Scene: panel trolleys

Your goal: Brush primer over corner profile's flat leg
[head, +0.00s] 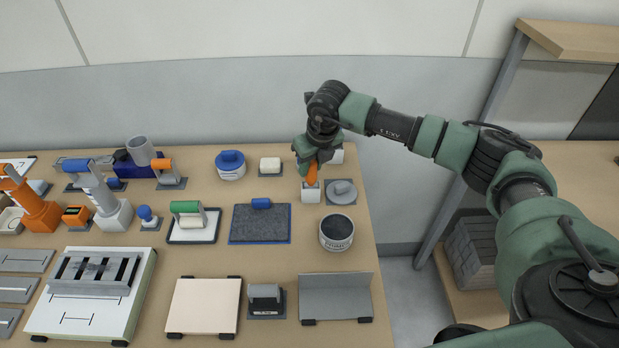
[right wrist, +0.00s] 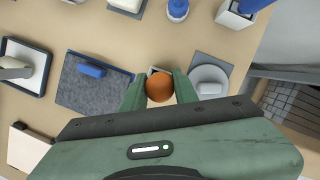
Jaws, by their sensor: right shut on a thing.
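My right gripper (head: 310,164) is shut on an upright orange handle (head: 311,174), which I take for the brush. It stands over or in a small white holder (head: 310,193); I cannot tell whether it is still seated. In the right wrist view the round end of the orange handle (right wrist: 160,87) sits between the green fingers; its lower part is hidden. An open can with dark contents (head: 336,231), probably the primer, stands to the front right of the holder. The grey corner profile (head: 335,297) lies at the table's front right, its flat leg toward me. My left gripper is not in view.
A grey lidded pot (head: 341,191) stands close right of the holder. A dark mat with a blue grip (head: 259,225) lies to the left. A pale panel (head: 204,306) and a black-and-grey block (head: 266,299) are left of the profile. A shelf rack stands beyond the table's right edge.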

